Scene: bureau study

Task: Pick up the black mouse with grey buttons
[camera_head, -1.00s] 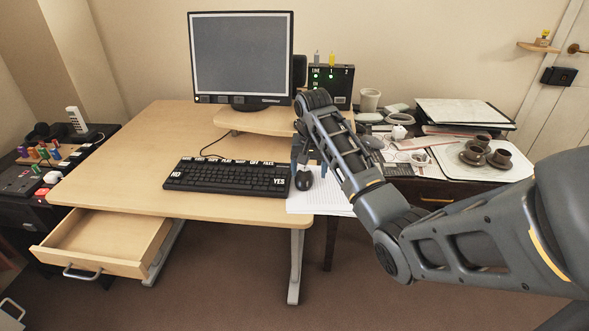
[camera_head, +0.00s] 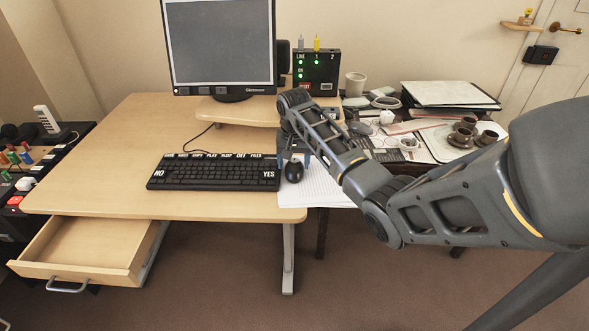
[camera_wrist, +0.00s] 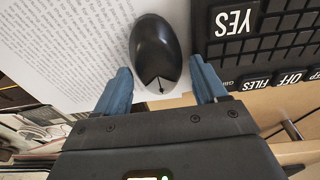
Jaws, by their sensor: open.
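The black mouse (camera_head: 293,171) sits on a white printed sheet (camera_head: 318,188) at the right end of the keyboard. In the wrist view the mouse (camera_wrist: 154,50) is a glossy dark oval, with a paler patch at the end nearer my gripper. My gripper (camera_wrist: 162,80) is open, its two blue fingers spread on either side of the mouse's near end. No contact with the mouse is visible. In the head view my gripper (camera_head: 293,153) is just behind and above the mouse, partly hidden by my arm.
The black keyboard (camera_head: 214,173) lies close to the left of the mouse; in the wrist view its YES key (camera_wrist: 237,22) is near one finger. A monitor (camera_head: 220,45) on a riser stands behind. A side table at right holds cups (camera_head: 462,133) and papers. A drawer (camera_head: 90,248) is open at front left.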

